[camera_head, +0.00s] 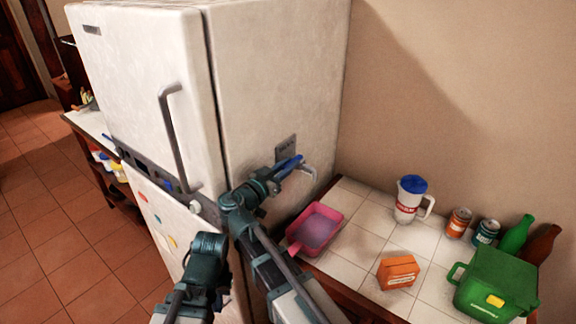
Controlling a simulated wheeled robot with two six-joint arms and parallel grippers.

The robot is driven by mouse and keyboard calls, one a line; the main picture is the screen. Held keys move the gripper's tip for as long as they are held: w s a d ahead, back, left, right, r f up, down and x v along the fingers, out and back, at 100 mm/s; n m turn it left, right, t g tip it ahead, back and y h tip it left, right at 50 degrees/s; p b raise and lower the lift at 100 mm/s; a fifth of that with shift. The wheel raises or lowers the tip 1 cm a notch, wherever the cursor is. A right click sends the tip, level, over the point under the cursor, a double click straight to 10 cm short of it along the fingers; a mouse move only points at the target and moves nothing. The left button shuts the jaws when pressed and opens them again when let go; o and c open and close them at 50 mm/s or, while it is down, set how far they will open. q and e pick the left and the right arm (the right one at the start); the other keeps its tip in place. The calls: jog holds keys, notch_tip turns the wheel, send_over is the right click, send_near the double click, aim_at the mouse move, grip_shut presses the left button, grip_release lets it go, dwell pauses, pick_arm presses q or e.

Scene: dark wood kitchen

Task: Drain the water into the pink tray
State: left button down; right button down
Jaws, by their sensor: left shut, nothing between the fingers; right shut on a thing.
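The pink tray (331,213) sits on the white tiled counter, close beside the fridge's side wall. Its inside looks bluish-grey; I cannot tell whether that is water. A tap with a grey plate (287,148) and a pale curved spout (309,170) is on the fridge's side, above and behind the tray. My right gripper (288,165) is shut on the blue tap handle (291,160), which it partly hides. No stream of water is visible from the spout. My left gripper (206,246) is shut and empty, low in front of the fridge, away from the tray.
On the counter are a white jug with blue lid (408,206), an orange box (398,271), two cans (458,223), a green bin (497,272), a green bottle (516,235) and a brown bottle (542,243). The white fridge (265,75) blocks the left side.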

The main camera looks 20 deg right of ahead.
dwell(0.8)
jog(key=shift+s+d+n+t+y, duration=0.15)
jog(key=shift+s+n+t+y, duration=0.15)
jog(key=shift+s+t, duration=0.1)
jog(key=shift+d+n+t+y, duration=0.15)
jog(key=shift+n+t+y, duration=0.45)
jog(key=shift+t+y, duration=0.1)
jog(key=c, duration=0.8)
grip_release()
